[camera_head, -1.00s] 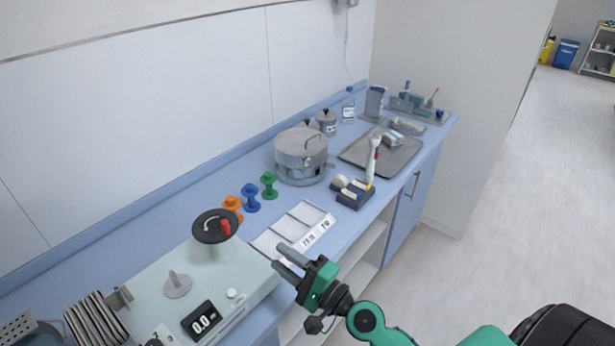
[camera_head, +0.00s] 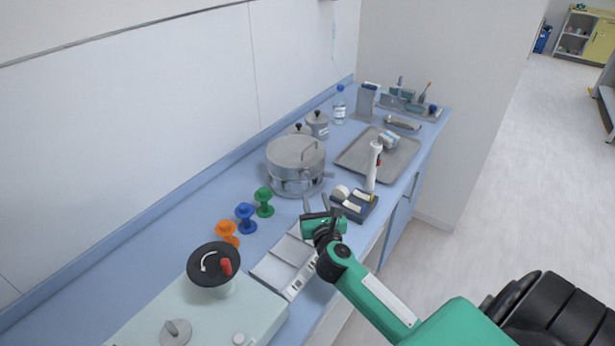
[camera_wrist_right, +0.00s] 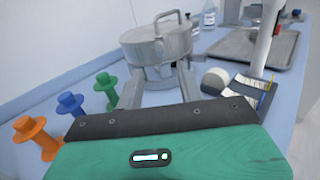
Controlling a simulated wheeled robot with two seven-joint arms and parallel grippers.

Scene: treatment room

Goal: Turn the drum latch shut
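The drum (camera_head: 296,158) is a round grey metal pot with a lid, on a stand on the blue counter. A loop handle rises from its lid. In the right wrist view the drum (camera_wrist_right: 157,42) is ahead, with a small upright piece on its near side that may be the latch; I cannot tell its setting. My right gripper (camera_head: 321,203) is in front of the drum, near the counter's front edge, pointing at it. Its two fingers (camera_wrist_right: 159,88) are apart with nothing between them, and they look short of the drum. My left gripper is out of view.
Orange (camera_head: 227,233), blue (camera_head: 245,217) and green (camera_head: 264,201) spools stand left of my right gripper. A compartment tray (camera_head: 278,262) lies below it. A dark holder (camera_head: 355,207) with a white upright device is close on its right. A metal tray (camera_head: 377,150) lies behind.

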